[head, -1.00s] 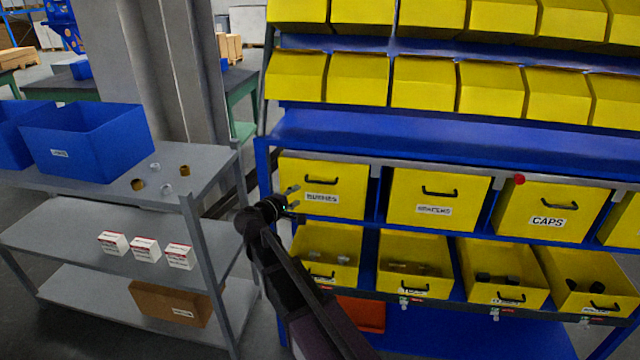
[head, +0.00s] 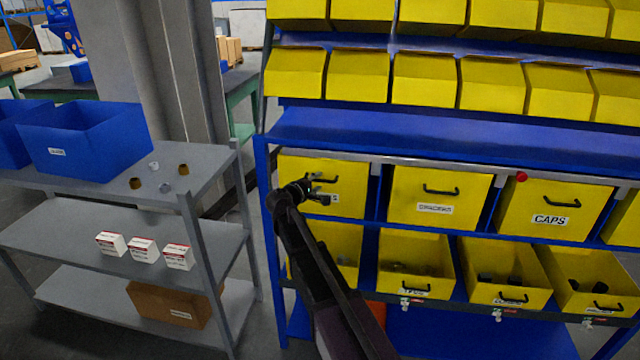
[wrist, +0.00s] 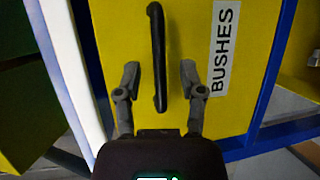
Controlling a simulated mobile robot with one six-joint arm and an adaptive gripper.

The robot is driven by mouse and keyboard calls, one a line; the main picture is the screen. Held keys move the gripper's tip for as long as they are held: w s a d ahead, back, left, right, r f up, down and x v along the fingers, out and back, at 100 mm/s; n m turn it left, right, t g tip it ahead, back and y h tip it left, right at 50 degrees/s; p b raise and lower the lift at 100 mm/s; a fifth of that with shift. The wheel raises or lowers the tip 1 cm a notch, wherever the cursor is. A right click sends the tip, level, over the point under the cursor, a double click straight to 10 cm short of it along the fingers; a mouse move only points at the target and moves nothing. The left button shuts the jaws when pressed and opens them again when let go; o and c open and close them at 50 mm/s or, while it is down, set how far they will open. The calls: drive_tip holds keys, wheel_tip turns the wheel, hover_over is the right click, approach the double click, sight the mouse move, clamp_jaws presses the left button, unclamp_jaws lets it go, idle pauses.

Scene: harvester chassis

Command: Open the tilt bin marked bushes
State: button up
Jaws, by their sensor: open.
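The yellow bushes bin (head: 352,170) is at the left end of the upper bin row in the head view and looks shut. My arm hides most of its label there. In the wrist view the bin front (wrist: 118,30) fills the middle, with the label BUSHES (wrist: 222,50) at right. Its black handle (wrist: 157,55) stands between the two fingers of my gripper (wrist: 157,82). The fingers are open, one on each side of the handle's lower end, with visible gaps. In the head view my gripper (head: 318,188) is in front of the bin.
A shut spacers bin (head: 435,190) and a caps bin (head: 540,210) sit to the right. Tilted-open bins (head: 415,262) with parts lie below. A red knob (head: 521,177) is on the rail. A grey shelf cart (head: 215,165) stands at left.

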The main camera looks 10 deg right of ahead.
drive_tip(key=shift+x, duration=0.85)
drive_tip(key=shift+c, duration=0.2)
clamp_jaws()
drive_tip(key=shift+a, duration=0.1)
